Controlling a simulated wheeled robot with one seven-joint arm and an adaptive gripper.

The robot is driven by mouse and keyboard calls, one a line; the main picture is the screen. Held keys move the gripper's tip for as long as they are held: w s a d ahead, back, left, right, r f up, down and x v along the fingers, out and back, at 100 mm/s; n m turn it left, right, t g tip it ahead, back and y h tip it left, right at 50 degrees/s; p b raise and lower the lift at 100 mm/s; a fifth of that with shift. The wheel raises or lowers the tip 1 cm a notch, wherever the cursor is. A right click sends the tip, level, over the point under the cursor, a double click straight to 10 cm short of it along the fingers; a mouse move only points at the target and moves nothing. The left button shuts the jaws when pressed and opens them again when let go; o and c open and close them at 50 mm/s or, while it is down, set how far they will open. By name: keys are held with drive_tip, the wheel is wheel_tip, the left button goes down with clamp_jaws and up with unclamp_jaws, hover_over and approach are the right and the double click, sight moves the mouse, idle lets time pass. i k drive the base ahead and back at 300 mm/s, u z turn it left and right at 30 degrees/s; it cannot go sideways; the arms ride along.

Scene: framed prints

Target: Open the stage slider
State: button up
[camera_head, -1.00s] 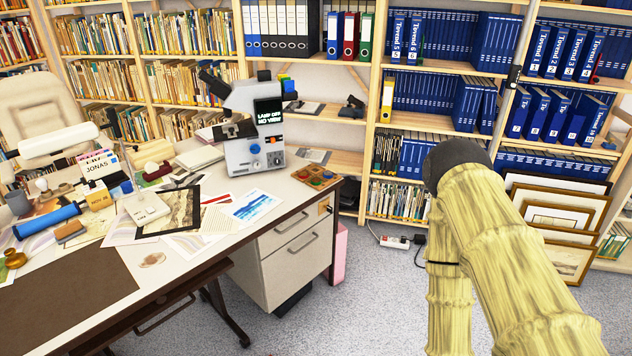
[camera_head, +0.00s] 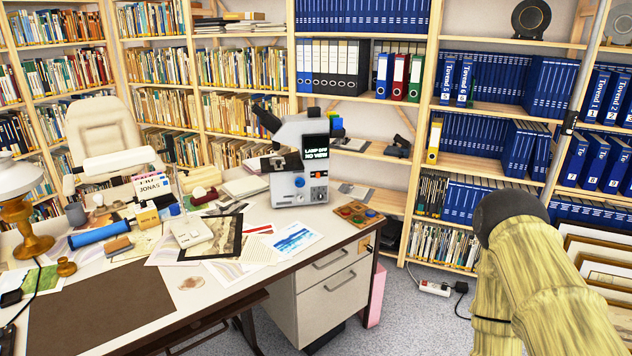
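A grey and white microscope (camera_head: 297,188) stands on the far right part of the desk. Its small dark screen (camera_head: 316,147) reads "LAMP OFF NO VIEW". A blue knob and an orange knob show on its front. I cannot make out a stage slider at this distance. The stage area at its left side (camera_head: 273,163) is dark and small in view. My gripper is not in view; only yellowish, rough-textured links of my arm with a dark cap show at the lower right.
The desk (camera_head: 310,262) holds prints, a blue roll (camera_head: 99,235), a white calculator-like device (camera_head: 191,232) and a tray of coloured discs (camera_head: 358,214). A white chair (camera_head: 107,140) stands behind. Bookshelves line the walls. Grey floor (camera_head: 424,318) is open right of the desk.

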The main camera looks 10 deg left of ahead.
sight(278, 161)
drive_tip(key=z, duration=1.35)
drive_tip(key=i, duration=2.15)
drive_tip(key=u, duration=3.4)
